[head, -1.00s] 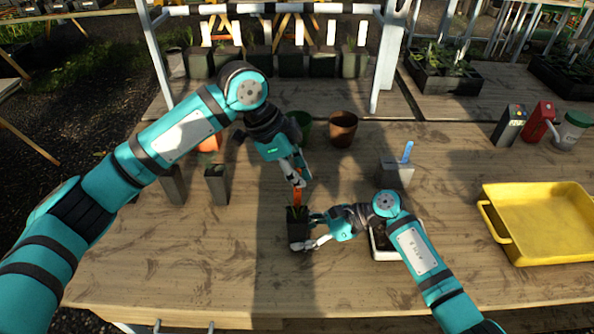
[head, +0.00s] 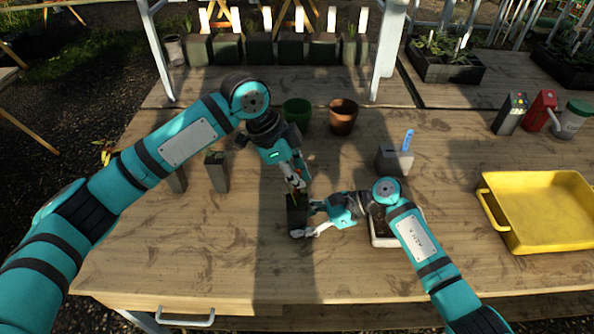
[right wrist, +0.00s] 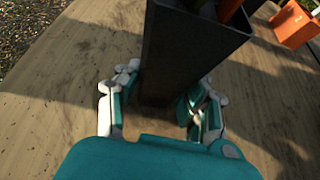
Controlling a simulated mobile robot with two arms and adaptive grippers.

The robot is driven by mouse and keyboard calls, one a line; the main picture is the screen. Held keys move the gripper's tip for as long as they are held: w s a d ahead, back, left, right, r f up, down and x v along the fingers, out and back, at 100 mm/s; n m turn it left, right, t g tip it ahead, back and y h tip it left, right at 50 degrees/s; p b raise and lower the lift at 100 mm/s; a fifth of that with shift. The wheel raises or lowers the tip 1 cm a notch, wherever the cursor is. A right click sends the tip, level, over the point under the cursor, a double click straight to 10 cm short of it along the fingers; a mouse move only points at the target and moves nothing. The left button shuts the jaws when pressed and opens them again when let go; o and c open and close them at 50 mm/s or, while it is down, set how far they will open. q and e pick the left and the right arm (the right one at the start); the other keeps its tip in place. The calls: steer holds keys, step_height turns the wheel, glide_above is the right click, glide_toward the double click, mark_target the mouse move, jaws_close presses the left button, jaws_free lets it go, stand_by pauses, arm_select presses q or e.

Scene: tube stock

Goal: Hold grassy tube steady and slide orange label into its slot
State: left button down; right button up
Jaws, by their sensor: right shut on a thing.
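The dark square tube with grass (head: 297,217) stands upright on the table in the head view. My right gripper (head: 308,220) is shut around its lower part. In the right wrist view, the fingers sit on both sides of the tube (right wrist: 185,60), and green and orange show at its top edge. The orange label (right wrist: 229,8) is at the tube's mouth; only a small part shows. My left gripper (head: 296,186) points down right at the tube's top. Its fingers hide most of the label, so its grip on it is unclear.
Green and brown pots (head: 343,117) stand behind the tube. Other tubes (head: 217,172) stand left. An orange block (right wrist: 296,22) shows in the wrist view.

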arm_select(q)
steer(key=shift+f, duration=0.5)
stand_by(0.3)
steer(key=c, duration=1.4)
jaws_free()
steer(key=shift+r, duration=0.1)
steer(key=v, duration=1.1)
steer(key=shift+a+r, duration=0.15)
steer(key=shift+r, duration=0.25)
arm_select(e)
steer(key=o, duration=0.9)
steer(key=shift+o, duration=0.2)
